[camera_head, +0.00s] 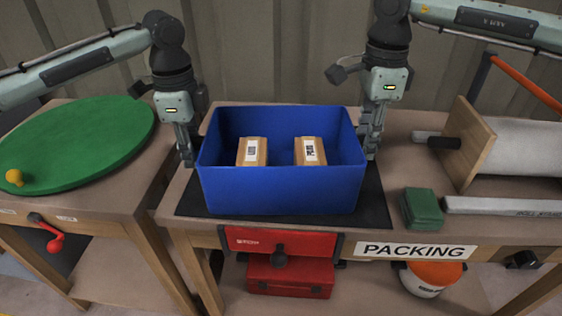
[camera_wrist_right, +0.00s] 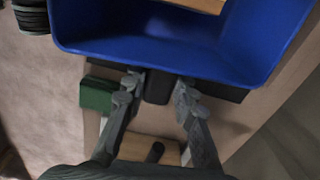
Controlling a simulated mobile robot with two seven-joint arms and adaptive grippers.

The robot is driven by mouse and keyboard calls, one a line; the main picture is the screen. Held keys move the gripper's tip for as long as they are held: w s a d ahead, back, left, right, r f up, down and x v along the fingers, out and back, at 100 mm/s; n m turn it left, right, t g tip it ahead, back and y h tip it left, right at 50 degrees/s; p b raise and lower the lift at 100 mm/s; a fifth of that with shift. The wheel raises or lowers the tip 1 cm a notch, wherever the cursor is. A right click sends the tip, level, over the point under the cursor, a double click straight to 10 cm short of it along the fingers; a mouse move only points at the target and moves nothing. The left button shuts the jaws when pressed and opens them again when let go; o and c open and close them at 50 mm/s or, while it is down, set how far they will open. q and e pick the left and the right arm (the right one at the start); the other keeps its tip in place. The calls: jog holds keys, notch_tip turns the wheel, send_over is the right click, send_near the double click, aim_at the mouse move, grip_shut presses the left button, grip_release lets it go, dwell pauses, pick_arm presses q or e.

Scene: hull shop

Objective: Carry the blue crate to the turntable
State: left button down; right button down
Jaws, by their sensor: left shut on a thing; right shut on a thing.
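The blue crate (camera_head: 280,190) is upright over a dark mat on the packing table, with two labelled wooden blocks, a left one (camera_head: 252,152) and a right one (camera_head: 310,151), inside. I cannot tell whether its base touches the mat. My left gripper (camera_head: 188,158) is shut at the crate's left side. My right gripper (camera_head: 369,152) is shut at its right side; the right wrist view shows its fingers (camera_wrist_right: 158,92) on a dark grip beside the blue wall (camera_wrist_right: 150,62). The contact on the left is partly hidden. The green turntable (camera_head: 80,143) is on the left table.
A yellow knob (camera_head: 14,177) stands on the turntable's near-left edge. A gap separates the two tables. Right of the crate are a green block (camera_head: 422,208) and a white roll (camera_head: 520,148) on a wooden stand. A red crank (camera_head: 50,238) juts from the left table's front.

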pick_arm(q)
jog(key=shift+r, duration=0.2)
pick_arm(e)
jog(key=shift+r, duration=0.15)
